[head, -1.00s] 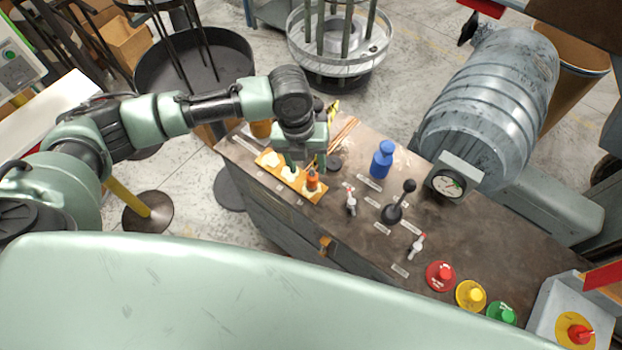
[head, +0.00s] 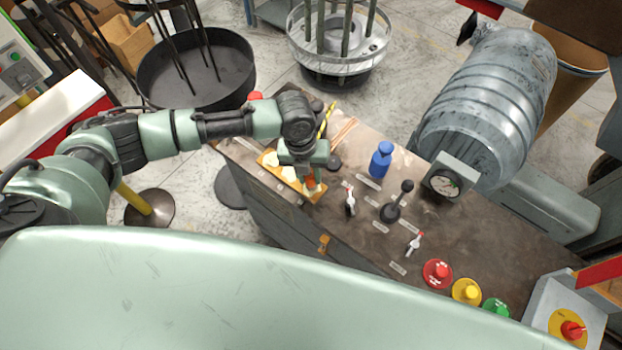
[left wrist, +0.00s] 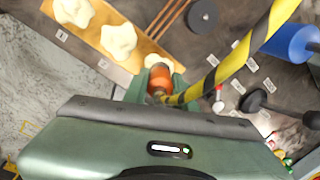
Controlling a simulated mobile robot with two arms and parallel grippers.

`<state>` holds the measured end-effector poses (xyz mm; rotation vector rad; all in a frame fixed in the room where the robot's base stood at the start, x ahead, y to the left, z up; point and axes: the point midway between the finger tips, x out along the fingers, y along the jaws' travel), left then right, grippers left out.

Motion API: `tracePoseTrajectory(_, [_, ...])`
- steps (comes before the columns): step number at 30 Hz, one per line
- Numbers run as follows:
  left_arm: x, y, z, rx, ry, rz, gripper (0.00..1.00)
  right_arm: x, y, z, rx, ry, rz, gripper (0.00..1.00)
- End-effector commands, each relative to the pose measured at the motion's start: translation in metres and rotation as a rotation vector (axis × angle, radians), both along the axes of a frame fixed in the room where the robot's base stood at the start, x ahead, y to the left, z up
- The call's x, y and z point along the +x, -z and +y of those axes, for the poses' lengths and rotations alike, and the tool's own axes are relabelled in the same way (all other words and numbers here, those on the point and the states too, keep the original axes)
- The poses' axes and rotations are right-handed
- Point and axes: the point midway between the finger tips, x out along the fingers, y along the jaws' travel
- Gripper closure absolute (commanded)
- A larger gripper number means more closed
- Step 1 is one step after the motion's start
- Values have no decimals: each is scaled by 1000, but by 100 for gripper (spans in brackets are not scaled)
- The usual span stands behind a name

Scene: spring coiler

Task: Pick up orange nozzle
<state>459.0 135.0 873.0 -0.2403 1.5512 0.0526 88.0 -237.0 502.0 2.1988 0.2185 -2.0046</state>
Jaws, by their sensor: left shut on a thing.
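The orange nozzle (left wrist: 160,80) stands at the right end of the wooden board (head: 266,158), and a small part of the nozzle (head: 310,181) shows below my gripper in the head view. My left gripper (head: 309,178) is over that end of the board, shut on the nozzle. In the left wrist view the fingers (left wrist: 158,92) are on both sides of it. Cream-coloured pieces (left wrist: 118,41) sit on the board beside it. I cannot tell whether the nozzle is clear of the board. My right gripper is not in view.
A black-and-yellow striped hose or rod (left wrist: 235,62) crosses close to the nozzle. Red, yellow and green buttons (head: 466,291) line the front right of the bench.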

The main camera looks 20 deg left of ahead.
Motion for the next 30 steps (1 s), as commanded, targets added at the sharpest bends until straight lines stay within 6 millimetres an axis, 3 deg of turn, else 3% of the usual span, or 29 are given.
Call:
tracePoseTrajectory(8, [0, -5, 0, 0, 0, 1, 100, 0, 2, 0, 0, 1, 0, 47])
tracePoseTrajectory(14, [1, -30, 0, -1, 1, -4, 100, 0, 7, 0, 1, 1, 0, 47])
tracePoseTrajectory(24, [2, -124, 0, -1, 1, -9, 100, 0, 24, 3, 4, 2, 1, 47])
tracePoseTrajectory(30, [1, -171, 0, -1, 0, -5, 100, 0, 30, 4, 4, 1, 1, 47])
